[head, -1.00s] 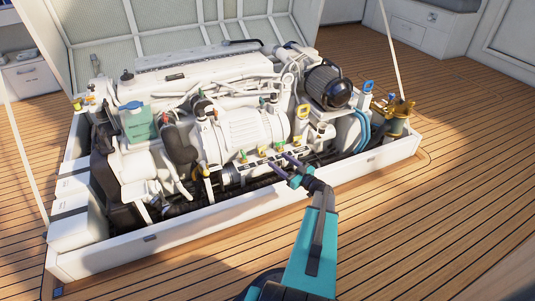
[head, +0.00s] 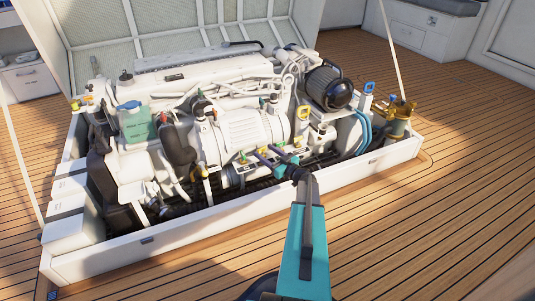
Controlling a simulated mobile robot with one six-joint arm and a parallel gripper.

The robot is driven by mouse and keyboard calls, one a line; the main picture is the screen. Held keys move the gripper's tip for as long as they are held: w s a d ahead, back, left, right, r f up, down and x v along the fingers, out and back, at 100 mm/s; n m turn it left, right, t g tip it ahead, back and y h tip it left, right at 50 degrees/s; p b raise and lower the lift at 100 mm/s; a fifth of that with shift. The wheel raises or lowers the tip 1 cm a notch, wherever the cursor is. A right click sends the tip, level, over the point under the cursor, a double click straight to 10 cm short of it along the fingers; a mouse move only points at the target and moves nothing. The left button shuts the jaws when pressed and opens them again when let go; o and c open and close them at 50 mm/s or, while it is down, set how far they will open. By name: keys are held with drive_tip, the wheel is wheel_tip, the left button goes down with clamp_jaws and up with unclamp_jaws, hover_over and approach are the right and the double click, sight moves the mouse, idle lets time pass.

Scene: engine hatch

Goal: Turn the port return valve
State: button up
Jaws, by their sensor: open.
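A row of small valves with green and yellow handles sits on a white manifold (head: 236,170) along the near side of the engine. A green handle (head: 242,156) shows just left of my gripper, and a yellow one (head: 297,141) shows to its right. I cannot tell which is the port return valve; no label is readable. My gripper (head: 266,153) is open, its two dark fingers pointing left and away at the valve row. The fingers overlap the middle handles in the picture. I cannot tell whether they touch any handle.
The white engine (head: 205,70) fills a low white hatch frame (head: 220,213), whose near wall lies under my arm. A yellow-ringed dipstick (head: 303,113) stands behind the valves to the right. Blue hoses (head: 362,132) and a brass fitting (head: 400,108) are farther right. The wooden deck (head: 440,220) is clear.

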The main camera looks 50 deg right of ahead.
drive_tip(key=c, duration=1)
drive_tip(key=shift+c, duration=0.2)
drive_tip(key=shift+d+r+y+p, duration=0.2)
drive_tip(key=shift+y+p, duration=0.1)
drive_tip(key=shift+p, duration=0.7)
drive_tip(key=shift+f+n+y+p, duration=0.2)
drive_tip(key=shift+n+y+p, duration=0.55)
drive_tip(key=shift+p, duration=0.2)
drive_tip(key=o, duration=1)
drive_tip(key=shift+o, duration=0.2)
